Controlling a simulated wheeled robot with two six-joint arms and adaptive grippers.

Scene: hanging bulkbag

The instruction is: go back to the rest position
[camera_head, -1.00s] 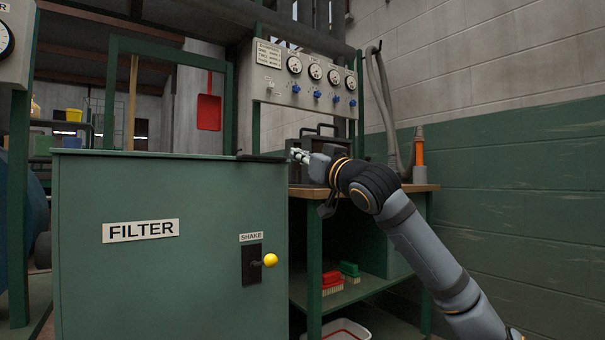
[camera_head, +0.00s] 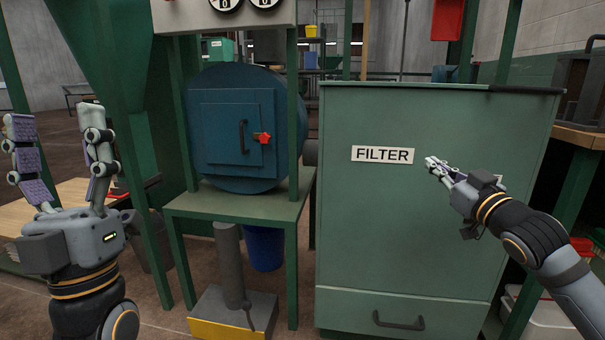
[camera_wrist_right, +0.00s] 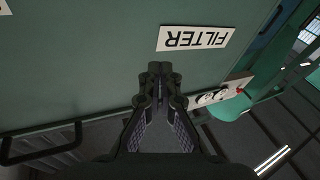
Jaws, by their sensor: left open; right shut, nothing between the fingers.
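My left gripper (camera_head: 62,150) is at the left of the head view, upright with its fingers spread wide and nothing between them. My right gripper (camera_head: 432,163) is in front of the green filter cabinet (camera_head: 420,240), just right of its FILTER label (camera_head: 383,154). Its fingers are together and hold nothing. In the right wrist view the closed fingertips (camera_wrist_right: 160,70) point toward the cabinet front below the upside-down label (camera_wrist_right: 193,38). I cannot tell the gap between the fingertips and the cabinet.
A grey post on a yellow-edged base (camera_head: 230,325) stands below. A workbench (camera_head: 580,137) is at the right. A green frame post (camera_head: 135,150) is close to my left gripper.

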